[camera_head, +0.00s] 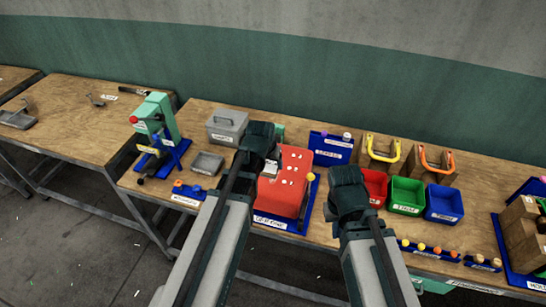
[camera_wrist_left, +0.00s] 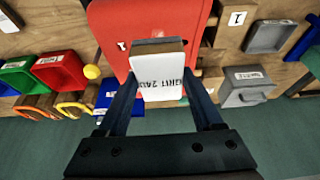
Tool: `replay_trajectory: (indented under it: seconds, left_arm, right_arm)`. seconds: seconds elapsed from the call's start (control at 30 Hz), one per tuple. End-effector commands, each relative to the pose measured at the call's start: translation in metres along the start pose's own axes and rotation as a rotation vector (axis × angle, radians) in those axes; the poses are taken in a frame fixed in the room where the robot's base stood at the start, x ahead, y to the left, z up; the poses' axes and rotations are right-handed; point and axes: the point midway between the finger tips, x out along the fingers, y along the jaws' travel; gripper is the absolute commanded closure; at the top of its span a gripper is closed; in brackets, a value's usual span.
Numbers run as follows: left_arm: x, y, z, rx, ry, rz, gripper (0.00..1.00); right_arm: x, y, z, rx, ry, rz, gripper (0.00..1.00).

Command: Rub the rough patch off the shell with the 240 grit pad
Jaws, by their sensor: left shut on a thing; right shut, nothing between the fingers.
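The red shell (camera_head: 292,178) lies on a blue base on the bench, with several small white marks on its top. It also fills the top middle of the left wrist view (camera_wrist_left: 130,18). My left gripper (camera_head: 268,168) is over the shell's left side. In the left wrist view its fingers (camera_wrist_left: 163,88) are shut on the grit pad (camera_wrist_left: 162,82), a block with a white label reading 240 grit upside down. I cannot tell whether the pad touches the shell. The rough patch is not clearly seen. My right gripper (camera_head: 347,205) is shut and empty, right of the shell.
A green press (camera_head: 157,118) and a grey lidded box (camera_head: 227,125) stand left of the shell. Red (camera_head: 374,187), green (camera_head: 407,196) and blue (camera_head: 444,204) bins stand to the right. Orange- and yellow-handled tools stand behind them.

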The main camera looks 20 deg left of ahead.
Motion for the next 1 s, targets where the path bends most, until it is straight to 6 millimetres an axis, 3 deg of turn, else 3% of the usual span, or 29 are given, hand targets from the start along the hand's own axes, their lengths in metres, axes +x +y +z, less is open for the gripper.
replay_trajectory:
  seconds: [0.27, 1.0]
  left_arm:
    - [0.009, 0.000, 0.004, 0.000, 0.000, 0.000, 0.77]
    - [0.071, -0.003, 0.032, 0.000, -0.002, 0.000, 0.77]
  right_arm:
    - [0.010, -0.001, 0.000, 0.000, 0.000, 0.000, 1.00]
    - [0.077, -0.007, -0.004, -0.010, 0.001, 0.002, 1.00]
